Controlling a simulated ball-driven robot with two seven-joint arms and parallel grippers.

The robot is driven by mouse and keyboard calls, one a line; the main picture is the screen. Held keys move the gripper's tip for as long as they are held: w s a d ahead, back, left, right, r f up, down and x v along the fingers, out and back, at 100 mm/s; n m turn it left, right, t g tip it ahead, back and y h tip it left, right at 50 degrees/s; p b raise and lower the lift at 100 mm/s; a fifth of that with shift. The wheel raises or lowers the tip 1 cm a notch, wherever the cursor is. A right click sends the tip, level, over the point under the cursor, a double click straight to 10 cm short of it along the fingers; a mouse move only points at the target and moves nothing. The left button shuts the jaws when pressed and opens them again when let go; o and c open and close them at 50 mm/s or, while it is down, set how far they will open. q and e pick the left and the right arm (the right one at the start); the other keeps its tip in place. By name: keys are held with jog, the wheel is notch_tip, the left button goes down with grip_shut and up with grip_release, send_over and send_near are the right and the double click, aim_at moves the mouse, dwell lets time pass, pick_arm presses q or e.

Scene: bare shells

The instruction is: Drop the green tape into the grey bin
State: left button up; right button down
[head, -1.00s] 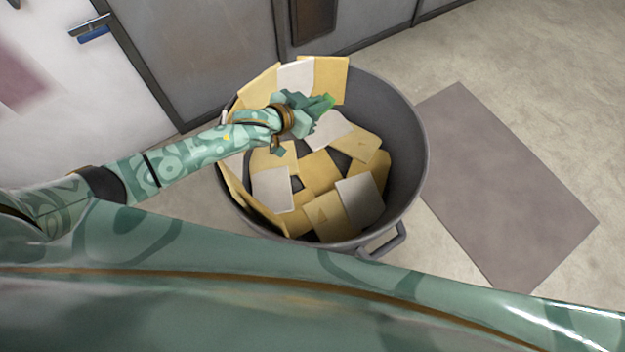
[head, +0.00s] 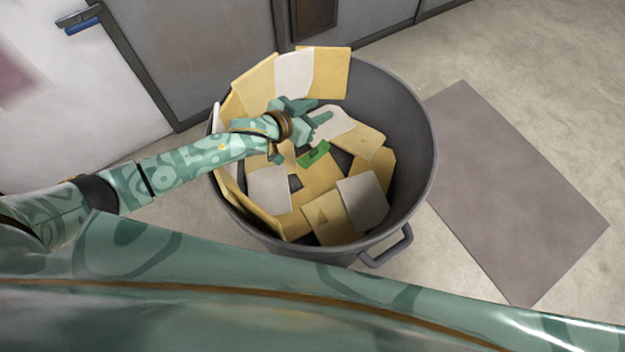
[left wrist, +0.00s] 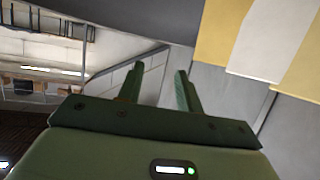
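The grey bin (head: 408,120) stands on the floor, filled with yellow and white sheets. The green tape (head: 314,154) lies inside it on the sheets near the middle, apart from my gripper. My left gripper (head: 322,110) is over the bin, above and slightly left of the tape. In the left wrist view my left gripper (left wrist: 158,88) has its two fingers spread with nothing between them. The tape does not show in the left wrist view. My right gripper is not in view.
A grey mat (head: 515,190) lies on the floor to the right of the bin. A door with a handle (head: 80,20) and grey wall panels (head: 200,60) stand behind and to the left. The bin has a side handle (head: 388,247) at the front.

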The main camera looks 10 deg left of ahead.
pick_arm(q)
jog(key=p+v, duration=0.4)
jog(key=v, duration=1.2)
jog(key=shift+s+a, duration=0.15)
